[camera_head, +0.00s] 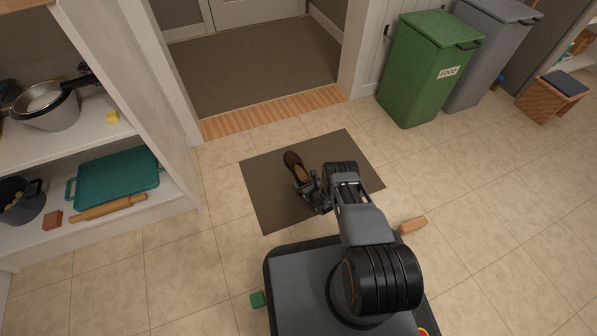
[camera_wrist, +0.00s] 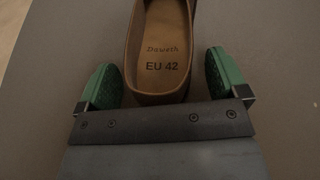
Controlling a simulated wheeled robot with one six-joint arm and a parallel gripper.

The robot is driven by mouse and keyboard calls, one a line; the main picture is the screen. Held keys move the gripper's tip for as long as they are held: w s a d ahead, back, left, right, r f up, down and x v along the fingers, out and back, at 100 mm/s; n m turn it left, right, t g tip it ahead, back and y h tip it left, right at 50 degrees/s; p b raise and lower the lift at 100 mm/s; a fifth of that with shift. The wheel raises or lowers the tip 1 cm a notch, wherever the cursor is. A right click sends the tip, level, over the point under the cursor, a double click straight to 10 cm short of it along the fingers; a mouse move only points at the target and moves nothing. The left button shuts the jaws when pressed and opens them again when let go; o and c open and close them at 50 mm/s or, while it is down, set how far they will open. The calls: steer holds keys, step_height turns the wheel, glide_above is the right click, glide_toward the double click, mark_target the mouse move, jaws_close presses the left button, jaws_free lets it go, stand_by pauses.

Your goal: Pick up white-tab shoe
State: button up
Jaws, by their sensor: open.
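A brown shoe (camera_head: 296,165) lies on the grey-brown mat (camera_head: 262,205) in the head view. In the wrist view the shoe (camera_wrist: 162,50) points away, with its tan insole marked "EU 42" and its heel end nearest me. No white tab shows on it in either view. My gripper (camera_wrist: 164,84) is open, with one green-padded finger on each side of the shoe's heel. Gaps show between the fingers and the shoe. In the head view my gripper (camera_head: 308,188) is just at the shoe's near end and hides part of it.
A shelf unit (camera_head: 150,100) with a pot (camera_head: 50,112), a teal tray (camera_head: 118,180) and a rolling pin (camera_head: 108,208) stands at left. A green bin (camera_head: 425,75) stands back right.

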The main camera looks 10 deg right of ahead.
steer(key=shift+c, duration=0.4)
steer(key=c, duration=1)
